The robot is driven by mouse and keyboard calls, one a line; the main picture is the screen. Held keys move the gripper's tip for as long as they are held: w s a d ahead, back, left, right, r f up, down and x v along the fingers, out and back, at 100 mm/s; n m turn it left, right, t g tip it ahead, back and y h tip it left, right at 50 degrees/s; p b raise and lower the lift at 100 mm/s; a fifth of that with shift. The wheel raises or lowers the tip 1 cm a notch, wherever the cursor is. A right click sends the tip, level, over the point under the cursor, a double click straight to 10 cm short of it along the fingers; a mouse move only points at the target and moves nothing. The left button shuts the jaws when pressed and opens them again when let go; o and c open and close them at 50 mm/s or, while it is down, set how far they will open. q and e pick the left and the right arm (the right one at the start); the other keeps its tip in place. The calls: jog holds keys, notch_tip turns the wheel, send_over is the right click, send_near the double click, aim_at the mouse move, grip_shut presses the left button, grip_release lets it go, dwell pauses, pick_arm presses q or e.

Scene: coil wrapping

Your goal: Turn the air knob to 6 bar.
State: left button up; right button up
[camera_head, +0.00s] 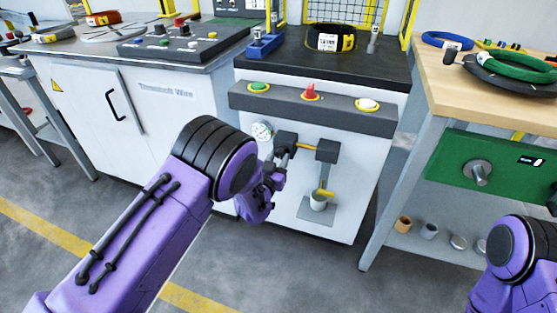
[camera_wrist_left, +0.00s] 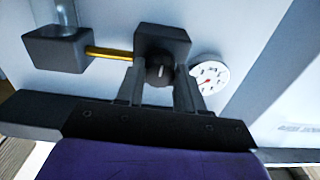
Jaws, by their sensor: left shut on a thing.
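The air knob (camera_wrist_left: 159,72) is a dark round knob with a pale mark, on a black block (camera_wrist_left: 163,38) on the white machine front. My left gripper (camera_wrist_left: 160,88) has one finger on each side of the knob and is shut on it. In the head view my left gripper (camera_head: 281,158) is at the block, and the wrist hides the knob. The round white gauge (camera_wrist_left: 208,75) beside the block has a red needle; its numbers are too small to read. It also shows in the head view (camera_head: 262,131). My right gripper is out of view.
A brass pipe (camera_wrist_left: 108,53) joins the knob's block to a second black block (camera_wrist_left: 55,49). A cup (camera_head: 318,201) stands below a yellow spout. Above are green, red and white buttons (camera_head: 311,95). A wooden-topped bench (camera_head: 460,95) stands to the right.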

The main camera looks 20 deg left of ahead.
pick_arm(q)
jog(key=shift+f, duration=0.1)
jog(key=o, duration=1)
jog(key=shift+s, duration=0.4)
jog(key=s+p, duration=0.1)
jog(key=s, duration=0.4)
jog(key=s+p, duration=0.2)
jog(key=s, duration=0.3)
jog(key=shift+a, duration=0.2)
jog(key=shift+w, duration=0.1)
